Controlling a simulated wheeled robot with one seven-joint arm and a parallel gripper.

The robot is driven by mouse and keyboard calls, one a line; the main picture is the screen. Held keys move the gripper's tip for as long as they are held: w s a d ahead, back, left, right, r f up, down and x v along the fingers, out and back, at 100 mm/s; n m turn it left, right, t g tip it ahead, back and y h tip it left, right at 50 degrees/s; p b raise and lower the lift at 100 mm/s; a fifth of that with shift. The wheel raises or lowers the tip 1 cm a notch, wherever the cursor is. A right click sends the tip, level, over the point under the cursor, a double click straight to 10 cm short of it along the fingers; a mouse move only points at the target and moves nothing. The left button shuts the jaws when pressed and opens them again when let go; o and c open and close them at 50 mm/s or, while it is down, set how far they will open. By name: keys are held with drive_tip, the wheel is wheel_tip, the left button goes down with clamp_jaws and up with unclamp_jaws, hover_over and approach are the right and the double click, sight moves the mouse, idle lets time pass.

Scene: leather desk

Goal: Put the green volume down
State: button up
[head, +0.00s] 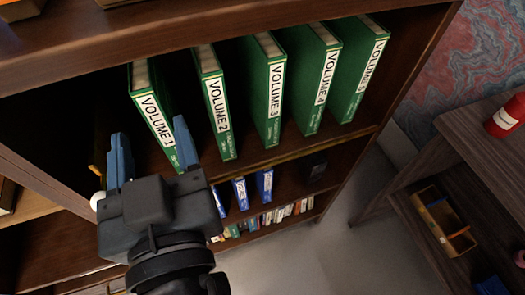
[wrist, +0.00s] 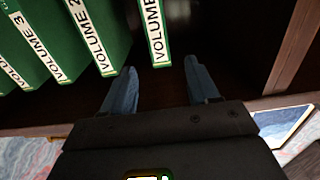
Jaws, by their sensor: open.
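Several green volumes with white spine labels stand upright in a row on the upper wooden shelf: Volume 1 (head: 155,118), Volume 2 (head: 216,100), Volume 3 (head: 273,88), Volume 4 (head: 322,78) and Volume 5 (head: 362,68). My gripper (head: 152,152) is open and empty in front of Volume 1, at the left end of the row. In the wrist view, Volume 1 (wrist: 155,32) shows ahead, between the lines of the two blue fingers (wrist: 159,83). The fingers appear clear of its spine. My gripper hides part of the shelf in the head view.
The bookcase's upper shelf (head: 330,140) has dark free room left of Volume 1. Lower shelves hold blue binders (head: 240,193) and several small books (head: 280,213).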

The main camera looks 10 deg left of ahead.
drive_tip(key=shift+d, duration=0.1)
drive_tip(key=s+d+f+g+h, duration=0.1)
drive_tip(key=d+f, duration=0.5)
drive_tip(key=d, duration=0.4)
drive_tip(key=s+d+f+h, duration=0.1)
drive_tip(key=d+f+h, duration=0.1)
drive_tip(key=d+f, duration=0.65)
drive_tip(key=s+d+r+m+h, duration=0.2)
drive_tip(key=s+d+m+h, duration=0.4)
drive_tip(key=s+d, duration=1)
drive_tip(key=shift+d+r, duration=0.2)
drive_tip(key=shift+d, duration=0.95)
drive_tip(key=shift+a, duration=0.1)
